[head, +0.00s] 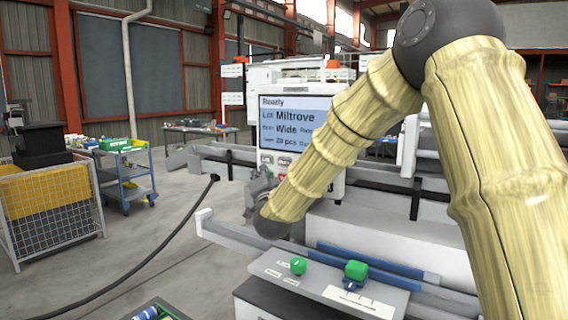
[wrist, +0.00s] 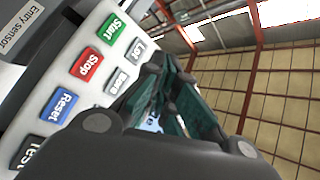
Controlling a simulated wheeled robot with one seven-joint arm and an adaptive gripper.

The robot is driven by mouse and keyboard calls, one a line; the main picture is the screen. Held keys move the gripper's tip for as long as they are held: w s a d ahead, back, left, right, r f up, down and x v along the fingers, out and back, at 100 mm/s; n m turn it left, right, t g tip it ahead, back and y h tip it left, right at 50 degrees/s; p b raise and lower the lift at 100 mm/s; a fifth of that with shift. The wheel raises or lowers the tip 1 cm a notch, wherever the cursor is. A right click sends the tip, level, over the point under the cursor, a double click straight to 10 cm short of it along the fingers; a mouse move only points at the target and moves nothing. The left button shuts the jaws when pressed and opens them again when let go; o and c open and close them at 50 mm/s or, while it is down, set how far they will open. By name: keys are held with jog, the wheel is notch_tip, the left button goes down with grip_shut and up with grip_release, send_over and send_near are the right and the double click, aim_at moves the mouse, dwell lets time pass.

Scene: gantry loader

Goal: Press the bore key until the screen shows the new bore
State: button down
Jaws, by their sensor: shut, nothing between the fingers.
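The screen (head: 296,125) in the head view reads "Ready", with the lot "Miltrove", the bore "Wide" and 20 pcs. The bore key (wrist: 117,81) is a pale key labelled "Bore" in the wrist view, between the lot key (wrist: 139,49) and my gripper. My gripper (wrist: 168,75) is shut and empty, beside the key panel. I cannot tell whether its tips touch a key. In the head view my gripper (head: 260,187) is in front of the panel's lower left, partly hidden by my arm.
Start (wrist: 111,29), stop (wrist: 86,65) and reset (wrist: 58,106) keys line the same panel. A sloped console (head: 310,277) with green knobs and pale rails (head: 250,240) stand below my arm. A blue cart (head: 125,175) and a mesh bin (head: 50,205) are at left.

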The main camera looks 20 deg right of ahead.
aim_at(285, 162)
jog(key=shift+w+d+p, duration=0.1)
jog(key=shift+w+d, duration=0.7)
jog(key=shift+d, duration=0.25)
jog(key=shift+w+d+p, duration=0.15)
jog(key=shift+w+d, duration=0.7)
jog(key=shift+d, duration=0.15)
jog(key=shift+w+d+p, duration=0.1)
jog(key=shift+w+d, duration=0.7)
jog(key=shift+d, duration=0.25)
jog(key=shift+d, duration=0.15)
jog(key=shift+w+d+b, duration=0.25)
jog(key=shift+b, duration=0.1)
jog(key=shift+w+d, duration=0.25)
jog(key=shift+s+a+b, duration=0.1)
jog(key=shift+a+b, duration=0.05)
jog(key=shift+b, duration=0.15)
jog(key=shift+s+a+b, duration=0.3)
jog(key=shift+s+a, duration=0.1)
jog(key=shift+a, duration=0.1)
dwell(0.4)
